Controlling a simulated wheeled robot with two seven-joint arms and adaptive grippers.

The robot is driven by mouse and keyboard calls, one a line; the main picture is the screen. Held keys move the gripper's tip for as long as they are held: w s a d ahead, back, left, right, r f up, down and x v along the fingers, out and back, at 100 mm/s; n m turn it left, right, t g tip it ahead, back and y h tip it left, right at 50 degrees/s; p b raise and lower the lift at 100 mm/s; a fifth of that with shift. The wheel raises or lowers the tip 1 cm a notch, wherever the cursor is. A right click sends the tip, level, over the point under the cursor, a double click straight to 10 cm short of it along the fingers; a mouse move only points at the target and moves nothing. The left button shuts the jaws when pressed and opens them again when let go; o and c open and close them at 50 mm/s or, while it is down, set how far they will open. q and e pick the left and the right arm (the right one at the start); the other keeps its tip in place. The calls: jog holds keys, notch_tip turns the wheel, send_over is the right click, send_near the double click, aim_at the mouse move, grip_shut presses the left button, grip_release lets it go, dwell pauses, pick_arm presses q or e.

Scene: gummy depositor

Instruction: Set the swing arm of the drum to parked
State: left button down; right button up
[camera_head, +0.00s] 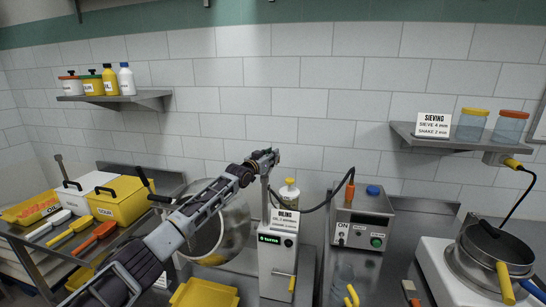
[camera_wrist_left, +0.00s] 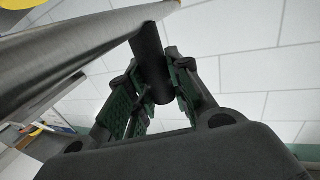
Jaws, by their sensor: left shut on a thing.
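The steel drum (camera_head: 236,232) stands at the middle of the counter, partly hidden behind my left arm. A grey upright post (camera_head: 265,196) rises beside it, behind the oiling unit. My left gripper (camera_head: 266,160) is at the top of this post. In the left wrist view my left gripper (camera_wrist_left: 155,88) is shut on a black grip (camera_wrist_left: 151,55), its green-padded fingers on both sides of it. A metal bar (camera_wrist_left: 75,50) runs from the upper left to this grip, which appears to be the swing arm's handle. My right gripper is not in view.
The oiling unit (camera_head: 278,265) and a grey control box (camera_head: 360,222) stand right of the drum. A yellow tray (camera_head: 203,294) is in front. A yellow bin (camera_head: 120,203) is at left, and a pan (camera_head: 490,245) at right. A black cable hangs behind the oiling unit.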

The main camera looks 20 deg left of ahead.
pick_arm(q)
jog(key=shift+f, duration=0.25)
jog(key=c, duration=1.5)
grip_release()
jog(key=shift+d, duration=0.1)
jog(key=shift+o, duration=1.1)
jog(key=shift+r, duration=0.2)
jog(key=shift+s, duration=0.25)
jog(key=shift+s, duration=0.65)
jog(key=v, duration=1)
jog(key=shift+a, duration=0.25)
jog(key=shift+s, duration=0.1)
